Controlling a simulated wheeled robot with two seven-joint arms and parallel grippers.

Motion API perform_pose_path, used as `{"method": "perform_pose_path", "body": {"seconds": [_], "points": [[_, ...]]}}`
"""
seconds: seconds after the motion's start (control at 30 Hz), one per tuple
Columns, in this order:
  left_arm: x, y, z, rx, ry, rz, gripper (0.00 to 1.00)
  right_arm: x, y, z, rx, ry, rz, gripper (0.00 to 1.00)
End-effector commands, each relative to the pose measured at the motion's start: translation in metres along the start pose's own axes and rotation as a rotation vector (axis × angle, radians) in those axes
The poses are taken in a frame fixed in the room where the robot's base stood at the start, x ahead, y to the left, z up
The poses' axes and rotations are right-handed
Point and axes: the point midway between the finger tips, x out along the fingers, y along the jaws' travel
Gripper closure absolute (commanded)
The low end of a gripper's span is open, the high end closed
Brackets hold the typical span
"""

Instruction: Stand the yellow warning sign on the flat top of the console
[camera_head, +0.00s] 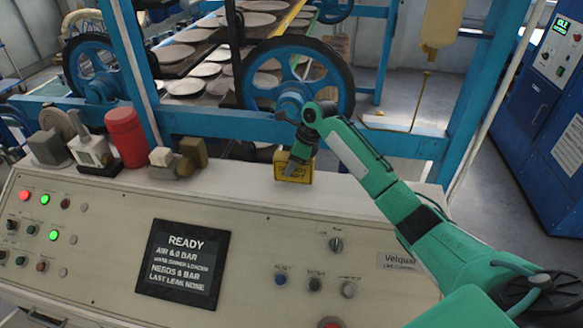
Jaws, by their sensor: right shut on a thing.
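The yellow warning sign (294,173) with dark lettering is upright at the back of the console, just right of the middle in the head view. My right gripper (292,165) reaches down to it from above and is shut on it, covering part of its face. The sign's lower edge is at or just above the flat console top (235,182); I cannot tell whether it touches. My left gripper does not show.
A red canister (126,137) and several small grey and brown objects stand at the left of the console top. The sloped panel in front carries buttons and a READY screen (184,264). Behind stand a blue frame with wheels (293,90) and plates. The top is clear right of the sign.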

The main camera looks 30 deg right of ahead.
Motion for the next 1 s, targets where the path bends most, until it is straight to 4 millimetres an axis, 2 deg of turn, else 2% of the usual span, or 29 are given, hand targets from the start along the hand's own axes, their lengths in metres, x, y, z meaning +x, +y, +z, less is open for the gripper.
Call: {"method": "perform_pose_path", "body": {"seconds": [0.03,0.2,0.57,0.6,0.7,1.0], "points": [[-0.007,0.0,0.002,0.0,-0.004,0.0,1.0,0.006,0.001,-0.003,0.003,0.003,0.003,0.87],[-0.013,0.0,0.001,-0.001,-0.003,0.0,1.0,0.025,0.0,-0.011,0.002,0.001,0.001,0.87],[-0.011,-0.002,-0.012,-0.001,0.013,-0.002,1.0,0.029,0.0,-0.012,0.001,0.0,0.001,0.87],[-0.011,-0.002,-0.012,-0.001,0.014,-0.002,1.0,0.03,0.0,-0.013,0.001,0.001,0.001,0.53],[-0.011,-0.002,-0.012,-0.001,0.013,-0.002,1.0,0.029,0.0,-0.013,0.001,0.001,0.001,0.37],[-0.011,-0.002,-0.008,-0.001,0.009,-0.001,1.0,0.027,0.0,-0.012,0.001,0.001,0.0,0.37]]}}
